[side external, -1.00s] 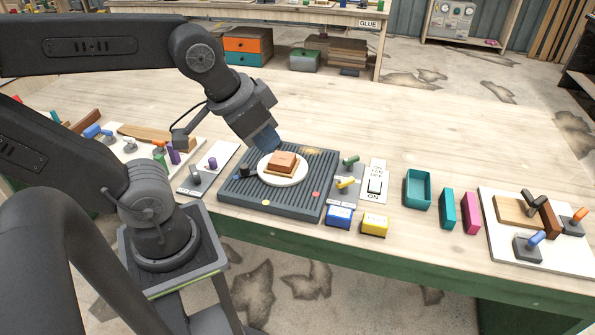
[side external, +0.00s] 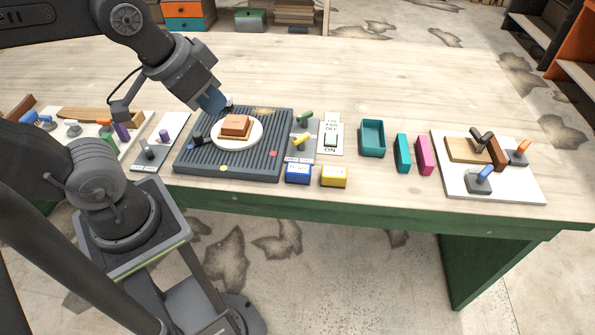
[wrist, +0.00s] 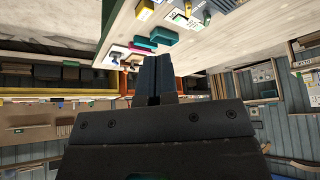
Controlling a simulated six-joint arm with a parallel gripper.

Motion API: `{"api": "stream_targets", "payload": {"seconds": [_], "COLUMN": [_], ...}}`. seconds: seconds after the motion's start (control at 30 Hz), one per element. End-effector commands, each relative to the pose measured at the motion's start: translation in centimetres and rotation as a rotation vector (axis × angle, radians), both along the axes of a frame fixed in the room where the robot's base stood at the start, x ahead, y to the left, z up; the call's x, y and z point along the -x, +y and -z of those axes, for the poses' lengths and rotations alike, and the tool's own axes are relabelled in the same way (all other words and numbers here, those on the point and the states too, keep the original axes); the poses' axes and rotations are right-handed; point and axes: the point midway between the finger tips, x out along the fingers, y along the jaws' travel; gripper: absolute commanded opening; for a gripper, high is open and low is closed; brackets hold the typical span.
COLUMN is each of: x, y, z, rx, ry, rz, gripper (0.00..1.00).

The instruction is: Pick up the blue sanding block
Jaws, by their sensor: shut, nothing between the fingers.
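I cannot clearly tell the blue block in the wrist view.
The ribbed mat (side external: 190,160) holds a white plate (side external: 217,136) with a brown block (side external: 236,126) on it. Small levers and a switch panel (side external: 329,121) stand right of the mat. Farther right are a teal tray (side external: 372,150), teal and pink blocks, and a white tool board (side external: 510,190).

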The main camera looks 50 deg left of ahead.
Motion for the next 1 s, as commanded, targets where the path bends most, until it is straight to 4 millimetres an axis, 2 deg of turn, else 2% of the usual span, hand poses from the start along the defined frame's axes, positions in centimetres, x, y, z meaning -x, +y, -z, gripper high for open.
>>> {"api": "stream_targets", "payload": {"seconds": [0.27,1.0], "x": [0.0,0.0], "y": [0.0,0.0], "z": [0.0,0.0], "rx": [0.0,0.0], "ry": [0.0,0.0], "rz": [0.0,0.0], "gripper": [0.01,0.7]}}
